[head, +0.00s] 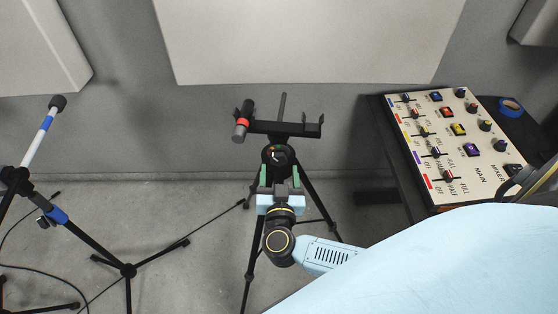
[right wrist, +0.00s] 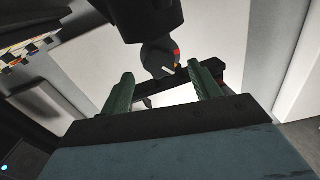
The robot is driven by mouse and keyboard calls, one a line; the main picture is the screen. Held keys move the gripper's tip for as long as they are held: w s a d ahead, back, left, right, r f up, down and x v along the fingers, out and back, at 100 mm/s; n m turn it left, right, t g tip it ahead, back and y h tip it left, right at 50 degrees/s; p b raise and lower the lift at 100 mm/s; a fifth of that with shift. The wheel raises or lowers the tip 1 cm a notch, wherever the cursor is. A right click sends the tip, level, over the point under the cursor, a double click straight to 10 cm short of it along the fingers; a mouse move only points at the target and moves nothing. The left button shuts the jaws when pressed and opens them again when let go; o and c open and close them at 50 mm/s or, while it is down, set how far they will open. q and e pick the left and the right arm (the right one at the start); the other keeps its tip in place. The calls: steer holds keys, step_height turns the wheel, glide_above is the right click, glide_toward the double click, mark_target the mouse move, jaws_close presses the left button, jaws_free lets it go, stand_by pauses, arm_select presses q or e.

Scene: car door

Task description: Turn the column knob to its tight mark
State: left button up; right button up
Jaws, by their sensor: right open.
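The column knob (head: 280,154) is a dark round part on the black tripod stand, below its top crossbar. It also shows in the right wrist view (right wrist: 159,56), with red and yellow-orange marks and a short white line near it. Which mark is the tight one I cannot tell. My right gripper (head: 280,174) is open, its two green fingers pointing at the stand just below the knob in the head view. In the right wrist view the open fingers (right wrist: 165,84) stand either side of the knob, apart from it. My left gripper is not in view.
A black crossbar (head: 283,129) with a red-banded microphone (head: 242,122) tops the stand. A mixer panel (head: 435,138) and blue tape roll (head: 510,107) are on the dark table at right. A second microphone stand (head: 90,240) is at left. Cables lie on the floor.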

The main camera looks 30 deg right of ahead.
mark_target(279, 162)
steer(key=shift+x, duration=2.35)
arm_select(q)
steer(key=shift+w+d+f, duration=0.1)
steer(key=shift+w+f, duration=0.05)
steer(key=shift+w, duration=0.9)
arm_select(e)
steer(key=c, duration=1)
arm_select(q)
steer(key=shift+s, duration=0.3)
arm_select(e)
steer(key=shift+o, duration=0.2)
